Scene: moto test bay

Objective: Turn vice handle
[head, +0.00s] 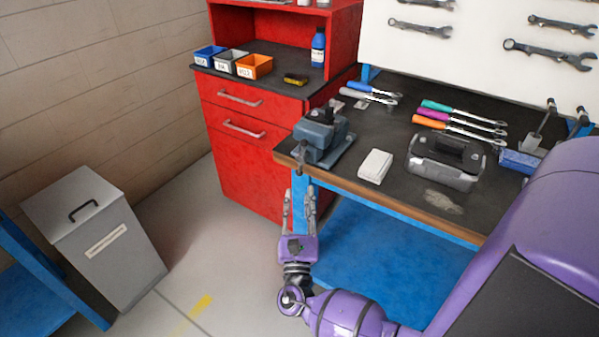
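The blue-grey vice (322,136) is mounted at the left front corner of the dark workbench (395,188). Its grey handle (301,155) is at the vice's front left end, by the bench edge. My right gripper (300,195) is in front of the bench, just below the handle in the picture. Its two grey fingers point up towards the handle and stand apart, with nothing seen between them. The fingers appear clear of the handle, though the depth gap is hard to judge. My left gripper is out of view.
A white block (375,166), a grey toolbox (445,160) and several colourful-handled tools lie on the bench. A red cabinet (243,165) with small bins stands behind left. A grey lidded bin (105,240) is at left. Floor between bin and bench is clear.

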